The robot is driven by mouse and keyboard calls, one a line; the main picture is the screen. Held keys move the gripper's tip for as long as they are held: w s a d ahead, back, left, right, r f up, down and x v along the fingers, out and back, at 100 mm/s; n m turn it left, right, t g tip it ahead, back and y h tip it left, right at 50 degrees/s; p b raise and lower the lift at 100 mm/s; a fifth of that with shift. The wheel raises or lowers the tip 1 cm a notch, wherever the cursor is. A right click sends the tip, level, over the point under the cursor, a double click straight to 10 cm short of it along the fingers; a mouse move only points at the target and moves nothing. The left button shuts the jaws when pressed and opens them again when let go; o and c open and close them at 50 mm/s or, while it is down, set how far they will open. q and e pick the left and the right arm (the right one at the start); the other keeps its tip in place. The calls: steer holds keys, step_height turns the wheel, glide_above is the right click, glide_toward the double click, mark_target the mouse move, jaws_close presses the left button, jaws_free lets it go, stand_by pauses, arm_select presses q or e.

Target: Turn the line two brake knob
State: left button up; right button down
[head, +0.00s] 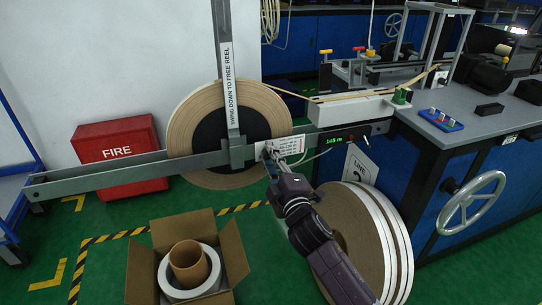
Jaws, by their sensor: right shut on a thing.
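My right gripper (268,151) reaches in from the lower right. Its fingers are shut at the front of the payoff arm, just right of the hub of the large tape reel (184,131). The line two brake knob is mostly hidden between the fingers, beside a white printed label (291,147). The line two sign (359,168) hangs on the machine to the right, below a counter with a green "145 M" display (333,139). My left gripper is not in view.
A metal bar (90,180) crosses the reel, with an upright swing-down bar (224,60) above. A red fire box (117,155) stands behind. An open carton (141,266) and spare reels (345,235) stand below. A handwheel (471,204) is at right.

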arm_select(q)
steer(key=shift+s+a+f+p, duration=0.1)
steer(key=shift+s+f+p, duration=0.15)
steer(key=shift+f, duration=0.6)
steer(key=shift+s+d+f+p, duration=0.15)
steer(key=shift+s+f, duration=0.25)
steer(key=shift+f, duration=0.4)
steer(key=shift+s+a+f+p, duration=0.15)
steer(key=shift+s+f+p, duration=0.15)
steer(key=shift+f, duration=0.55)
arm_select(e)
steer(key=shift+f+m, duration=0.15)
steer(key=shift+m, duration=1.75)
steer(key=c, duration=1.7)
jaws_free()
steer(key=shift+c, duration=0.2)
steer(key=v, duration=1.2)
